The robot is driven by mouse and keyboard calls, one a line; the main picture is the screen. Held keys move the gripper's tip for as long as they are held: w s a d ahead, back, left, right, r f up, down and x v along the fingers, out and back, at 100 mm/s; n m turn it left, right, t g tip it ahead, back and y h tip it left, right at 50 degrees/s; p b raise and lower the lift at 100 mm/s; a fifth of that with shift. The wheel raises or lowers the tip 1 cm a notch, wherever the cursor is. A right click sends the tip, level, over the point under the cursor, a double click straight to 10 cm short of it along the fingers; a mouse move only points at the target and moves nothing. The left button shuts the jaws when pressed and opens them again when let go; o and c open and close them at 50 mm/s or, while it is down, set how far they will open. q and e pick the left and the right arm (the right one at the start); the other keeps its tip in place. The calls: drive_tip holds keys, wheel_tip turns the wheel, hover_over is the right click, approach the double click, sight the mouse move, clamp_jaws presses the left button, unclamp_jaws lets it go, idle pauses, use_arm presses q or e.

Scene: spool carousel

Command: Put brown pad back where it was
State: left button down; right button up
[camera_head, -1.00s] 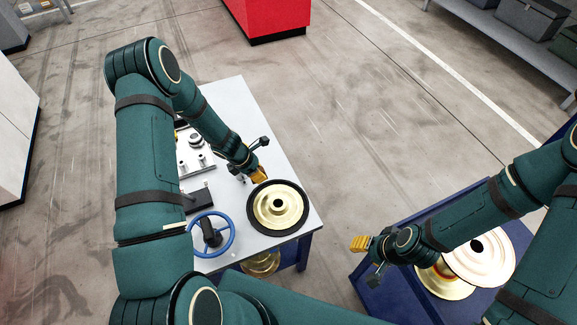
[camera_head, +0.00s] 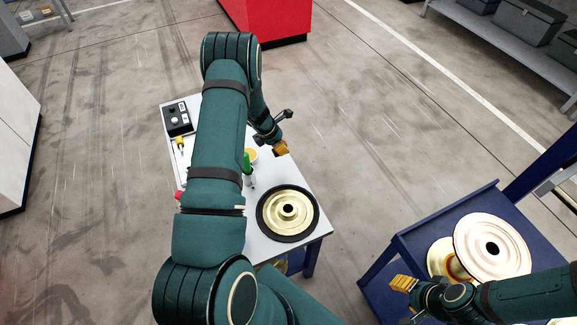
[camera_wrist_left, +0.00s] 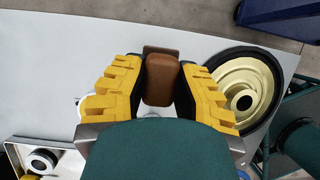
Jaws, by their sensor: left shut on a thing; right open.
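The brown pad (camera_wrist_left: 161,77) is a small rounded block, held between the yellow fingers of my left gripper in the left wrist view. In the head view my left gripper (camera_head: 280,148) is at the far right edge of the grey-white table (camera_head: 285,180), beyond the gold spool with the black rim (camera_head: 288,212); the pad cannot be made out there. The same spool (camera_wrist_left: 243,98) shows right of the gripper in the left wrist view. My right gripper (camera_head: 403,284) is open and empty beside the blue cart (camera_head: 540,250).
A pale copper spool (camera_head: 475,240) stands on the blue cart. A black box with knobs (camera_head: 178,117) and a green-handled tool (camera_head: 247,162) are on the table. My left arm hides much of the table's left part. Open floor separates table and cart.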

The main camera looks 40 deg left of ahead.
sight(284, 166)
use_arm(q)
wheel_tip(284, 166, down, 9)
drive_tip(key=shift+f+b, duration=0.15)
drive_tip(key=shift+b, duration=0.65)
drive_tip(key=shift+f, duration=0.15)
drive_tip(key=c, duration=0.9)
unclamp_jaws()
drive_tip(key=shift+o, duration=0.2)
